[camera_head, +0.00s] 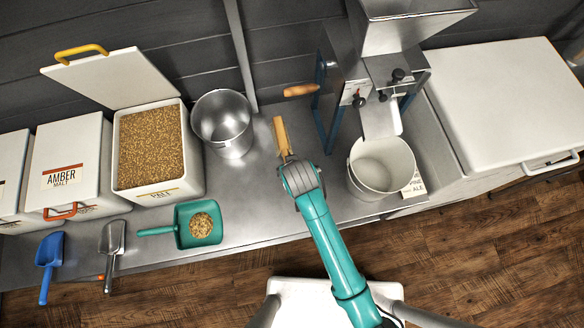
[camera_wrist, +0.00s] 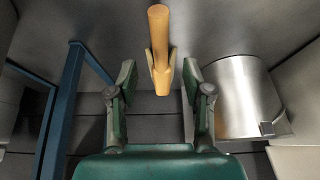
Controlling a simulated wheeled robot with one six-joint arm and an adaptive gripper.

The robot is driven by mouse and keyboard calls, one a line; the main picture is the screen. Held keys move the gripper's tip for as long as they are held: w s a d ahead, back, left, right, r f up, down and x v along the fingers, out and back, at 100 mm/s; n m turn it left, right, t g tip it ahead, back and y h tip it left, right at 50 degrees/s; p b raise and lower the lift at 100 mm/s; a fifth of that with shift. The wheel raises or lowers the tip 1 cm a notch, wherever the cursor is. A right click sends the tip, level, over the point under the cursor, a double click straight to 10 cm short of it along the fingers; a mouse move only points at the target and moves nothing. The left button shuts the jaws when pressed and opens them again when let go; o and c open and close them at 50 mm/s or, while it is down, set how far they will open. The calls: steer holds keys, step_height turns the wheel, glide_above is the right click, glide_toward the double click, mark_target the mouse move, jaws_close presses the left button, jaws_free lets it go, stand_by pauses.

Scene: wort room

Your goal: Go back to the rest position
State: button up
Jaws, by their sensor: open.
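My gripper (camera_head: 292,165) is at the end of my teal arm, low over the middle of the steel bench (camera_head: 250,215). In the wrist view my gripper (camera_wrist: 159,80) has its two fingers spread wide apart, with nothing clamped between them. A wooden-handled tool (camera_head: 281,137) lies just beyond the fingers. It also shows in the wrist view (camera_wrist: 160,40), in line with the gap, its near end close to the fingertips; I cannot tell whether they touch.
A steel pot (camera_head: 222,125) stands left of my gripper. The mill (camera_head: 390,70) with its wooden crank handle (camera_head: 300,90) and a white bucket (camera_head: 380,167) stand right. A green scoop (camera_head: 187,223) with grain, a blue scoop (camera_head: 48,255) and the open pale malt bin (camera_head: 150,145) are further left.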

steer(key=shift+v, duration=2.7)
steer(key=s+d+m+t, duration=0.1)
steer(key=s+d+t, duration=0.3)
steer(key=s+d, duration=0.95)
steer(key=s+d+r+m+t, duration=0.1)
steer(key=s+d+r+t, duration=0.1)
steer(key=s+r, duration=0.5)
steer(key=s+d+r+m+t+h, duration=0.1)
steer(key=s+d+r+t, duration=0.2)
steer(key=s+d+r, duration=0.2)
step_height(320, 180, up, 4)
steer(key=s, duration=0.2)
steer(key=shift+s+r+t, duration=0.25)
steer(key=shift+s+t, duration=0.05)
steer(key=shift+s, duration=0.05)
steer(key=shift+c, duration=0.8)
steer(key=shift+a, duration=0.2)
